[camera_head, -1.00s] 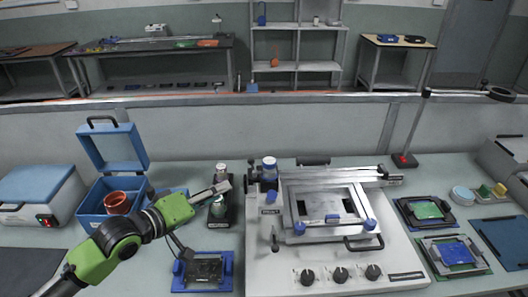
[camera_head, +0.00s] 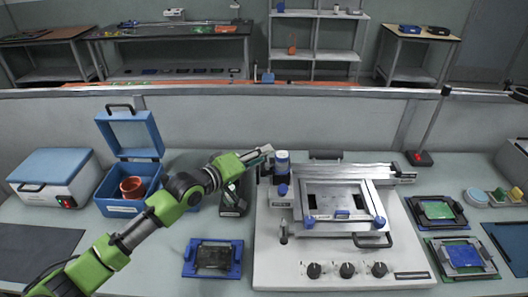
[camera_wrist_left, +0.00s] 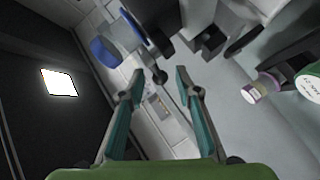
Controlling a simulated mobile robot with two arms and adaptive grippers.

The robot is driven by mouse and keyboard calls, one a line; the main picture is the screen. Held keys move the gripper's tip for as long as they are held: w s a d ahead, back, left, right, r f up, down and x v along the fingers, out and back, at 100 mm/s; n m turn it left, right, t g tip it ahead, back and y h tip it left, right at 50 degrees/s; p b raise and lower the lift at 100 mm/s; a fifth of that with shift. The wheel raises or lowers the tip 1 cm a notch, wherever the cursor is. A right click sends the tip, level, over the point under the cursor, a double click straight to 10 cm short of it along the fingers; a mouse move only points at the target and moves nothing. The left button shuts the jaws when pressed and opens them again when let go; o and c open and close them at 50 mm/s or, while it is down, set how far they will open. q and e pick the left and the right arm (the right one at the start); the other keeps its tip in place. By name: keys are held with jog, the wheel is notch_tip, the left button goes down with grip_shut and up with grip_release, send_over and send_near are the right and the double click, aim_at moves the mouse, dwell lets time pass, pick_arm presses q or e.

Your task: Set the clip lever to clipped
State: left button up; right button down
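A white printing machine (camera_head: 330,262) with a metal frame (camera_head: 345,202) stands on the bench right of centre. A small upright lever (camera_head: 284,234) stands at its front left, and a black clamp part (camera_head: 265,167) sits at its back left corner. I cannot tell for sure which is the clip lever or its setting. My right gripper is not in view.
A dark bottle holder (camera_head: 233,202) is under my left forearm. An open blue case (camera_head: 122,206) with a red-brown pot (camera_head: 132,187) stands left. A blue-framed board (camera_head: 212,258) lies in front. Two board fixtures (camera_head: 437,212) (camera_head: 462,256) lie right of the machine.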

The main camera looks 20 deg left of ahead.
pick_arm(q)
jog(key=shift+x, duration=0.9)
jog(key=shift+w+d, duration=0.1)
grip_shut()
jog(key=h+b, duration=0.1)
jog(key=b, duration=0.2)
jog(key=m+g+b, duration=0.1)
jog(key=b, duration=0.3)
jog(key=m+h+b, duration=0.1)
jog(key=b, duration=0.3)
jog(key=shift+w+d+f+h, duration=0.25)
jog(key=shift+d+h, duration=0.05)
jog(key=shift+d, duration=0.05)
jog(key=shift+d+r+m+g+b, duration=0.15)
jog(key=shift+m+g+b, duration=0.25)
jog(key=shift+b, duration=0.2)
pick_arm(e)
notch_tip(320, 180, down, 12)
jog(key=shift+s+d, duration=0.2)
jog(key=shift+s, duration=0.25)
pick_arm(q)
jog(key=shift+r+h, duration=0.1)
jog(key=shift+h, duration=0.2)
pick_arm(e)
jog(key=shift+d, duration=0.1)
